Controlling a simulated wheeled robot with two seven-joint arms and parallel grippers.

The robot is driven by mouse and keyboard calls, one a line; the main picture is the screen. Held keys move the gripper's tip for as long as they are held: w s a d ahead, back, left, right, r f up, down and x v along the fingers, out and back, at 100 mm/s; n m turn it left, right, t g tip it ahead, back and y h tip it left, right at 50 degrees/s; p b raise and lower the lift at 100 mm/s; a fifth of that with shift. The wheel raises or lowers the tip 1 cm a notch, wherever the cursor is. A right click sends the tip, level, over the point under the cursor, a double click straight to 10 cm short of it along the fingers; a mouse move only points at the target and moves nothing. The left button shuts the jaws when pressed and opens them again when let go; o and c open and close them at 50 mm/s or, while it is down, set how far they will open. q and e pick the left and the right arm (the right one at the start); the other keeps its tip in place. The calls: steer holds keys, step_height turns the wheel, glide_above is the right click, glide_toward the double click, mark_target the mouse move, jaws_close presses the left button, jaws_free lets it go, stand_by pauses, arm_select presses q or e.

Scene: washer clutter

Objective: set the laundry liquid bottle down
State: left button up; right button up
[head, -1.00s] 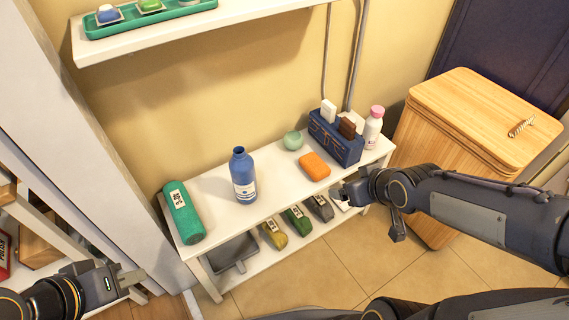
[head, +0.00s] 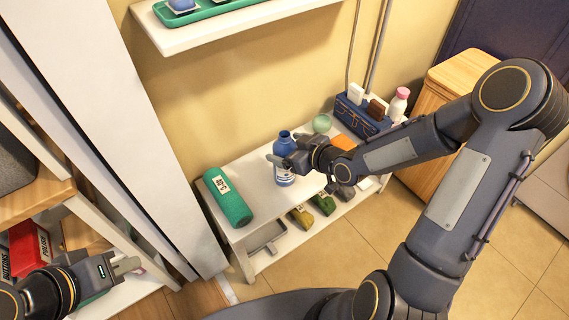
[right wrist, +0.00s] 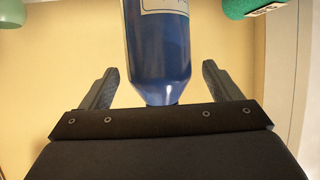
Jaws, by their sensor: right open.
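The blue bottle (head: 285,178) with a white label stands upright on the top board of the low white shelf (head: 245,233). My right gripper (head: 280,162) is at its upper part and partly hides it. In the right wrist view the bottle (right wrist: 160,55) is between the open fingers of my right gripper (right wrist: 160,82), with a visible gap on each side. My left gripper (head: 124,265) is at the lower left, away from the bottle; its finger opening is unclear.
A green roll (head: 229,198) lies left of the bottle. A mint round item (head: 322,123), an orange block (head: 344,142), a blue box (head: 358,116) and a pink-capped bottle (head: 398,103) stand to the right. A wall shelf (head: 200,37) hangs above.

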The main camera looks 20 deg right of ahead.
steer(key=shift+x, duration=0.8)
steer(key=shift+c, duration=0.4)
